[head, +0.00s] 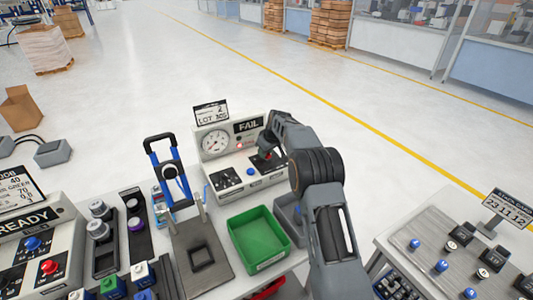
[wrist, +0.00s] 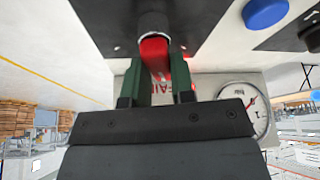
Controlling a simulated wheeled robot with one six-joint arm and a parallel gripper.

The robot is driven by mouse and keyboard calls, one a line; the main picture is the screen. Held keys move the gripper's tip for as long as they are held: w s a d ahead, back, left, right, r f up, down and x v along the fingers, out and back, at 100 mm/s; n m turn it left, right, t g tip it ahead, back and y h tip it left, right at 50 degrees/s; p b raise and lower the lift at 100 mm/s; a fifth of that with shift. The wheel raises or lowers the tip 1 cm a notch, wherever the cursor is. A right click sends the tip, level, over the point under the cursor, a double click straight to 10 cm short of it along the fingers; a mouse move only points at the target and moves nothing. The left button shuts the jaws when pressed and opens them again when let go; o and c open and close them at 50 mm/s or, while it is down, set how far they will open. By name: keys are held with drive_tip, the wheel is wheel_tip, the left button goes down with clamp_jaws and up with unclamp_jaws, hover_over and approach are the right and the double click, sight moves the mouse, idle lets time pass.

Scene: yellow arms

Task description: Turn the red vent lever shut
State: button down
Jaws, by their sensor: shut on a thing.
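The red vent lever (wrist: 154,54) sits at the top middle of the wrist view, on a dark plate of the light test box. My gripper (wrist: 158,82) is shut on the lever, with one green-padded finger on each side of it. In the head view my gripper (head: 268,152) reaches down onto the right part of the test box (head: 240,162), and only a small bit of red shows there. The box carries a round gauge (head: 215,142) and a sign (head: 248,126) reading FAIL. The lever's full turn angle is hidden by the fingers.
A blue button (head: 251,171) sits beside the lever on the box. A second table (head: 440,262) with small parts is at the right.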

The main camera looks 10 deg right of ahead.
drive_tip(key=n, duration=0.2)
drive_tip(key=n+g, duration=0.1)
drive_tip(key=n+y, duration=0.1)
drive_tip(key=n, duration=0.1)
drive_tip(key=shift+s+a+f+n+g, duration=0.1)
drive_tip(key=shift+s+a+n+g, duration=0.1)
drive_tip(key=shift+s+n+g, duration=0.15)
idle(0.5)
drive_tip(key=c, duration=1.1)
unclamp_jaws()
drive_tip(key=shift+d, duration=0.1)
drive_tip(key=shift+o, duration=0.7)
drive_tip(key=v, duration=1.3)
drive_tip(key=shift+d+r, duration=0.25)
drive_tip(key=shift+r, duration=0.15)
